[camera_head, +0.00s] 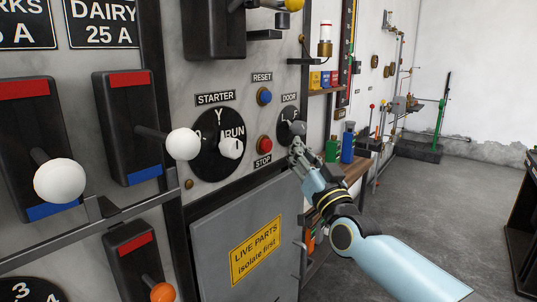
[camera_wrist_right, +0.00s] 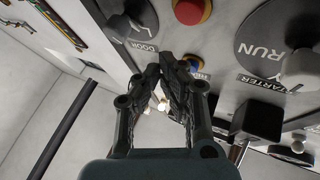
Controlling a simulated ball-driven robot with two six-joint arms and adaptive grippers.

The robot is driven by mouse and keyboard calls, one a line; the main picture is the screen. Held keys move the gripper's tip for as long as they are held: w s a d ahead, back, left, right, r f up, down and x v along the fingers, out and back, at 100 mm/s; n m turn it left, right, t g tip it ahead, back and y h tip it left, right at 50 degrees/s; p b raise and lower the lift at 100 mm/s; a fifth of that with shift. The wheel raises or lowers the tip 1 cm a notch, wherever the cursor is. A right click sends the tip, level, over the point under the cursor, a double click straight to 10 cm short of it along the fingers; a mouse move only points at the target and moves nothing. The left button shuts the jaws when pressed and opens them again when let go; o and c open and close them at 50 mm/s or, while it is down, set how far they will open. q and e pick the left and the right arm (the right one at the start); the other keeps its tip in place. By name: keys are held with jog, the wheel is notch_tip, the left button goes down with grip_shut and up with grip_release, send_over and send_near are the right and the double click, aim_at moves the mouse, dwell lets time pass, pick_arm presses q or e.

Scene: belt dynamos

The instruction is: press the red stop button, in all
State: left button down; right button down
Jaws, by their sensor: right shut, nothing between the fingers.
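The red stop button (camera_head: 265,143) sits on the grey panel above the STOP label, between the starter dial and the door knob. It also shows at the top edge of the wrist view (camera_wrist_right: 192,10), partly cut off. My right gripper (camera_head: 294,148) is shut and empty, to the right of the red button in the head view, in front of the panel just below the door knob. In the wrist view its closed fingertips (camera_wrist_right: 170,62) are apart from the red button, over the area by the blue reset button (camera_wrist_right: 193,63). My left gripper is not in view.
The starter dial (camera_head: 217,146) has a white knob, and the black door knob (camera_head: 291,124) is close to my gripper. Large switches with white ball handles (camera_head: 183,144) stand out at left. A yellow warning plate (camera_head: 255,249) is below.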

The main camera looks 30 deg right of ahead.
aim_at(267, 146)
jog(key=shift+w+a+b, duration=0.25)
jog(key=shift+w+a, duration=0.05)
jog(key=shift+w, duration=0.4)
jog(key=shift+w+a+b, duration=0.25)
jog(key=shift+w, duration=0.4)
jog(key=shift+w+a+b, duration=0.25)
jog(key=shift+w+a, duration=0.05)
jog(key=shift+w, duration=0.4)
jog(key=shift+w+a, duration=0.15)
jog(key=shift+w, duration=0.25)
jog(key=shift+w+a+b, duration=0.2)
jog(key=shift+w+b, duration=0.1)
jog(key=shift+w, duration=0.15)
dwell(0.6)
jog(key=shift+s, duration=0.15)
jog(key=shift+s+d+p, duration=0.35)
jog(key=shift+s+p, duration=0.25)
jog(key=shift+s, duration=0.1)
jog(key=shift+s, duration=0.1)
